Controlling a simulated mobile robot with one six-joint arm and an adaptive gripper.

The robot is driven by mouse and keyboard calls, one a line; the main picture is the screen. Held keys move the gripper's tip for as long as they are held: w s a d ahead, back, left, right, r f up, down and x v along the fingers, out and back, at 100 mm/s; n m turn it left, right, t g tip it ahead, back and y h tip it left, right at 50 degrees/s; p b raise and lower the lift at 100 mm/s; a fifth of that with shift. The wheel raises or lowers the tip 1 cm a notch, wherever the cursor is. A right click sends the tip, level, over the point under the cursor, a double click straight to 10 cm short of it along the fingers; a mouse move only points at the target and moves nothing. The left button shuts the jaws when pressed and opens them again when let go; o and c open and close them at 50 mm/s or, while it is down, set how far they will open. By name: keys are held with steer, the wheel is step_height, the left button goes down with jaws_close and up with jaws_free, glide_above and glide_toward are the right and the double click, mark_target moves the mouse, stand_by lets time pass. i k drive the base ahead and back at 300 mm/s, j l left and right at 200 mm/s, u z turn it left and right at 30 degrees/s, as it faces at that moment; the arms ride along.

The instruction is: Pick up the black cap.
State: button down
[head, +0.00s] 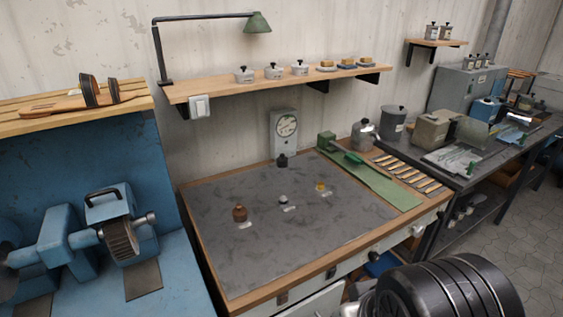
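A small black object (282,160), which looks like the black cap, is at the back of the grey-topped workbench (250,260), just in front of a dial scale (284,128). It is too small to tell its exact shape or whether it touches the scale. My gripper is not in view.
A brown piece (240,212), a grey piece (283,200) and a yellow piece (320,186) stand on the bench, with small labels nearby. A green mat (385,186) and several wooden-handled tools (410,174) lie at the right. A shelf (210,87) overhangs the back. The bench front is clear.

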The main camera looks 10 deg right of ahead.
mark_target(283, 161)
steer(key=i+l+z, duration=0.2)
steer(key=i+l, duration=1.15)
steer(key=i, duration=0.05)
